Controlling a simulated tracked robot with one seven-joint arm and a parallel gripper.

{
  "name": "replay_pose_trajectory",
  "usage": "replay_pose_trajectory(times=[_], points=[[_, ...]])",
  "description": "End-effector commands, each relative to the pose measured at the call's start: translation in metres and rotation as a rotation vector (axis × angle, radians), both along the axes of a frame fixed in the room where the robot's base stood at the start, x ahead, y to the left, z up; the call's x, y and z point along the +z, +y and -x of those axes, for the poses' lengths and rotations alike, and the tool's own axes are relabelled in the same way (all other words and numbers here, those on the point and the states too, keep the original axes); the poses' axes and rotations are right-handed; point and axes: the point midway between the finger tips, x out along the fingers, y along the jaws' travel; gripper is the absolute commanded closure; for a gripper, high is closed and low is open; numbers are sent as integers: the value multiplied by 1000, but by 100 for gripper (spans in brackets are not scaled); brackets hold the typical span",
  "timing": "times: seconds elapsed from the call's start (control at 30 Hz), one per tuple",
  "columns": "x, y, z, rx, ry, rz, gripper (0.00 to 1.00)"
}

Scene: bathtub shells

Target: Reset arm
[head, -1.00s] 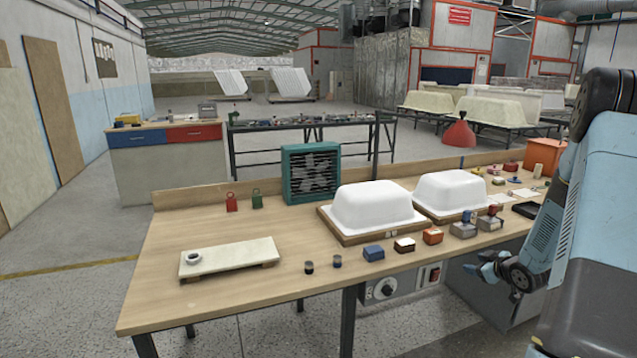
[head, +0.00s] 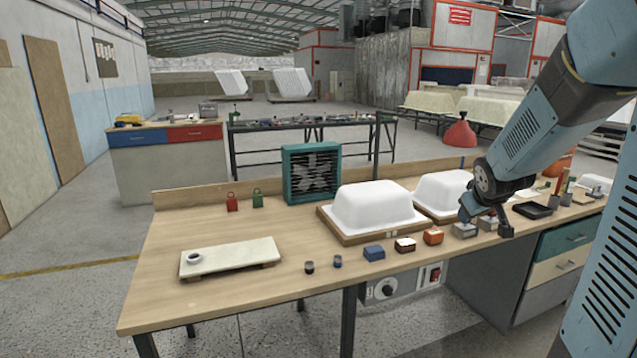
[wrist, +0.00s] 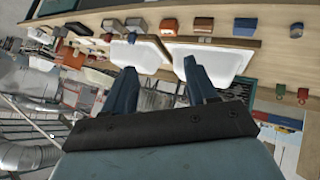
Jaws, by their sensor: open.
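My gripper (head: 486,224) shows at the right of the head view, at the front edge of the bench (head: 222,302). It hangs in front of the right white tub shell (head: 436,187) and hides part of it. In the wrist view my gripper (wrist: 163,72) has its two fingers spread apart with nothing between them. The tub shells (wrist: 215,62) appear beyond the fingertips there. I cannot tell in the head view how far the gripper is from the grey blocks (head: 464,230) beside it.
A left tub shell (head: 372,205) sits on a wooden board. Small blocks, such as the orange one (head: 433,236), line the front edge. A teal fan (head: 311,174) stands at the back. The bench's left middle is mostly clear.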

Motion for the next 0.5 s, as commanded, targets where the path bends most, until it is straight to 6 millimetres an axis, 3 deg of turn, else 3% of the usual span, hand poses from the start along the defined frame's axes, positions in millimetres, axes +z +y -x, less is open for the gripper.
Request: replay_pose_trajectory(times=[0.2,0.5], points=[[35,35,54,-72,33,-61,43],[61,85,137,-135,99,-189,43]])
